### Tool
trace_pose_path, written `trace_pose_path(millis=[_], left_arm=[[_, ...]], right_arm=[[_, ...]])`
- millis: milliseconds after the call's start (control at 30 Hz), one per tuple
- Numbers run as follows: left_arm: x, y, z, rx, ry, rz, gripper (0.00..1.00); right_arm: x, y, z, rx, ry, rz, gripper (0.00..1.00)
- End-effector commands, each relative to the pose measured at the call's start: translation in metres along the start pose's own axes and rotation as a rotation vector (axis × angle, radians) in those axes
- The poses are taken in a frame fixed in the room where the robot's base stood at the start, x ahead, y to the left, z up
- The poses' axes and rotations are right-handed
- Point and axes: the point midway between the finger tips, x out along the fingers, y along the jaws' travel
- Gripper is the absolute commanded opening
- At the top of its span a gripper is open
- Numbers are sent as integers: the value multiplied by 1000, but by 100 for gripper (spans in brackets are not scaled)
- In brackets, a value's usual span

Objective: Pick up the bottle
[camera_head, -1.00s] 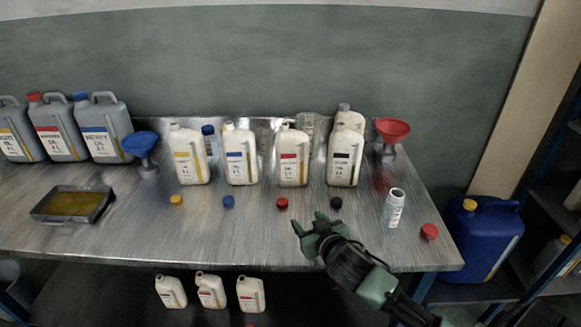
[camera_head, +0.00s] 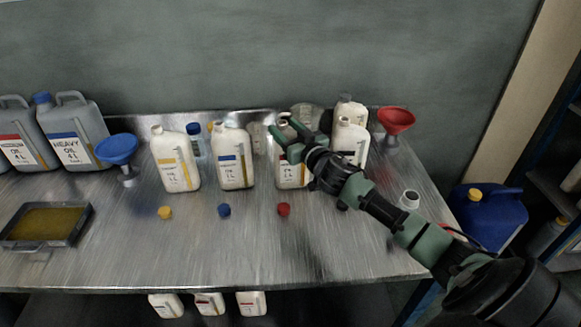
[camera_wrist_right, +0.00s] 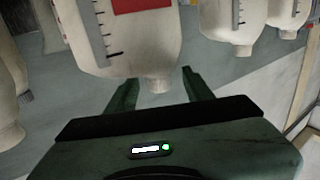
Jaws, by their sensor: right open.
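Several white oil bottles stand upright in a row on the metal table. One has a yellow label (camera_head: 173,165), one a blue label (camera_head: 233,165), one a red label (camera_head: 290,178) and one a black label (camera_head: 350,142). My right gripper (camera_head: 284,127) is open at the top of the red-labelled bottle and hides part of it. In the right wrist view, that bottle (camera_wrist_right: 125,55) appears upside down, its neck between the open fingers (camera_wrist_right: 158,76). I cannot tell whether they touch it. My left gripper is not in view.
Yellow (camera_head: 165,212), blue (camera_head: 224,210) and red (camera_head: 283,209) caps lie before the bottles. A blue funnel (camera_head: 118,150) and an oil tray (camera_head: 47,225) are at left. The table front is mostly clear.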

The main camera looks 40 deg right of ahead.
Motion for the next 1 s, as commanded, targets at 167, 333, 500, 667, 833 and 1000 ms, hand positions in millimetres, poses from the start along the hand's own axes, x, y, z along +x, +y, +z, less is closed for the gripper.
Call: trace_pose_path(millis=[167,333,500,667,833,1000], left_arm=[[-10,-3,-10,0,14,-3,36],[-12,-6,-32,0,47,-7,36],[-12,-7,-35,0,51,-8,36],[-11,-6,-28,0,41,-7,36],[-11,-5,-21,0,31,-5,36],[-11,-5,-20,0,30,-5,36]], right_arm=[[27,1,-4,1,1,2,52],[43,1,-2,2,1,1,52],[44,1,-1,1,1,1,52],[44,1,-1,1,1,1,32],[44,1,-1,1,1,1,0],[44,1,-4,-1,6,0,0]])
